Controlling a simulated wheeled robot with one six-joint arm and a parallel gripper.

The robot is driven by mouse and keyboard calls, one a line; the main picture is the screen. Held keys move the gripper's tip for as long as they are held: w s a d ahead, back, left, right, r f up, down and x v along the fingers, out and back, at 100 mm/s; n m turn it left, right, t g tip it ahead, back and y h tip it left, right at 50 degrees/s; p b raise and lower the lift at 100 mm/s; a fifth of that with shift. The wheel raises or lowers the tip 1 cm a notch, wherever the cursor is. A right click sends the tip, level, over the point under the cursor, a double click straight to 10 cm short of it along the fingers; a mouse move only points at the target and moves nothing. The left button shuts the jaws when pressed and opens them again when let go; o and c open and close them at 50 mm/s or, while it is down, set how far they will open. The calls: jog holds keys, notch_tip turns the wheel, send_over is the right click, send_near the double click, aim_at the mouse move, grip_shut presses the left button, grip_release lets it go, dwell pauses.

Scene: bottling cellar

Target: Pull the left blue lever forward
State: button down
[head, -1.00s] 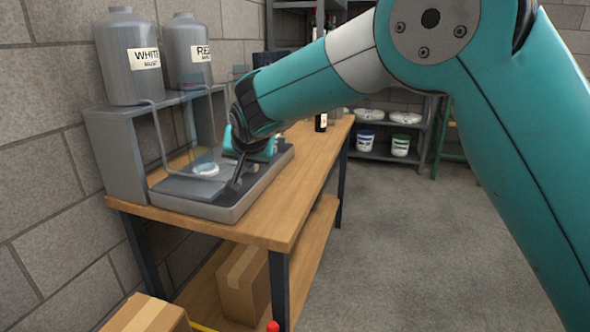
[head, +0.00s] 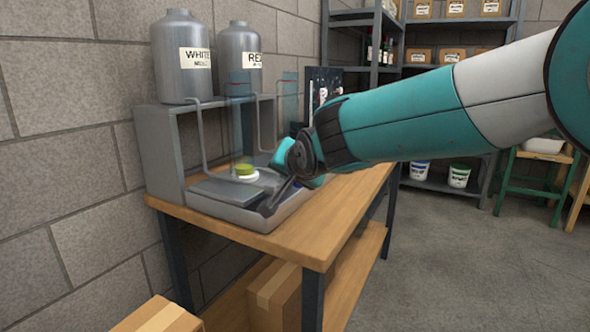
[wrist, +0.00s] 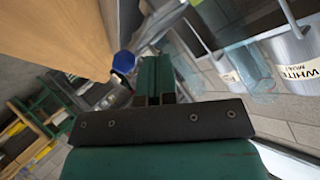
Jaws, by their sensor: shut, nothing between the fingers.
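A lever with a blue knob (wrist: 124,62) and a metal shaft shows in the wrist view, just left of my fingers. I cannot tell whether it is the left one or whether my fingers touch it. My gripper (wrist: 154,72) is shut and empty, its teal fingers side by side. The grey filling station (head: 165,150) stands on the bench, with a tank marked WHITE (head: 183,60) and a second tank (head: 240,60) on top. A yellow-green layer (head: 245,169) sits on a pale disc on its tray.
The wooden bench (head: 330,215) has bare top to the right of the station. A brick wall (head: 60,160) closes the left side. Cardboard boxes (head: 275,290) lie on and near the lower shelf. The floor (head: 440,270) at right is open.

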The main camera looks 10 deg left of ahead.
jog(key=shift+a, duration=0.15)
jog(key=shift+r, duration=0.1)
jog(key=a+p+v, duration=0.1)
jog(key=v, duration=1.2)
jog(key=shift+s, duration=0.3)
jog(key=s+d+f+n+g+h, duration=0.1)
jog(key=s+d+f+n+g, duration=0.15)
jog(key=s+d, duration=0.35)
jog(key=s+d+f+n+g, duration=0.1)
jog(key=s+d+f+g, duration=0.25)
jog(key=d, duration=0.55)
jog(key=s+d+f+n+g, duration=0.2)
jog(key=s+d, duration=0.2)
jog(key=s, duration=0.3)
jog(key=s+d+f+n+g, duration=0.2)
jog(key=s+d+f+n, duration=0.15)
jog(key=s, duration=0.45)
notch_tip(320, 180, up, 20)
jog(key=p, duration=2)
jog(key=shift+s+r+m+g+h, duration=0.25)
jog(key=shift+m+g+h, duration=0.05)
jog(key=shift+h, duration=0.1)
